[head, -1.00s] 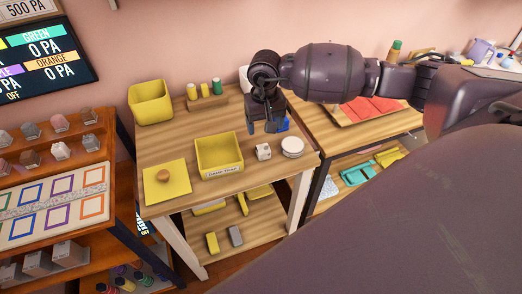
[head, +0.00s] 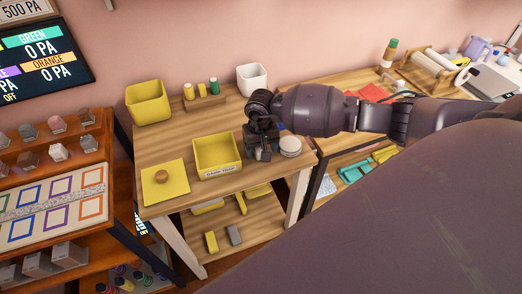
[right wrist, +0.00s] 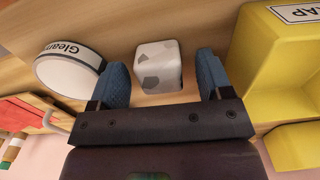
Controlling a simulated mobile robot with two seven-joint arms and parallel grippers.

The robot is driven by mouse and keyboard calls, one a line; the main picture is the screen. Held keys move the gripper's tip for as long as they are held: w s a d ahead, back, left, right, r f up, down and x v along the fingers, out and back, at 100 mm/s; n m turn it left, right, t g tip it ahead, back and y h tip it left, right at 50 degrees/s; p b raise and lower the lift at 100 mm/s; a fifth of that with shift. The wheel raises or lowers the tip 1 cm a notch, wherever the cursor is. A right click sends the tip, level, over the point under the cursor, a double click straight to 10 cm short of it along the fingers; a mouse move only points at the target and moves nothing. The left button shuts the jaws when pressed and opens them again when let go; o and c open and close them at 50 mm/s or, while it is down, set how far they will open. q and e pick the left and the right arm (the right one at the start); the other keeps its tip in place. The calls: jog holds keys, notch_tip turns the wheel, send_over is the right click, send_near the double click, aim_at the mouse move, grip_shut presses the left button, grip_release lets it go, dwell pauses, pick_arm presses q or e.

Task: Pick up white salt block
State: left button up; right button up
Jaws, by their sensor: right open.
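The white salt block (right wrist: 158,66), a small cube with grey patches, sits on the wooden table (head: 185,138). In the right wrist view it lies between and just beyond the two blue fingertips of my right gripper (right wrist: 166,82), apart from both. In the head view my right gripper (head: 262,153) is low over the front right of the table and hides most or all of the block. The right gripper is open and empty. My left gripper is not in view.
A yellow bin (head: 216,155) stands close left of the right gripper; it also shows in the right wrist view (right wrist: 262,65). A round white labelled dish (right wrist: 70,70) is close on the other side. A yellow board (head: 165,185) with a round knob lies farther left.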

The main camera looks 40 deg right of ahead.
jog(key=shift+f, duration=0.15)
jog(key=c, duration=1)
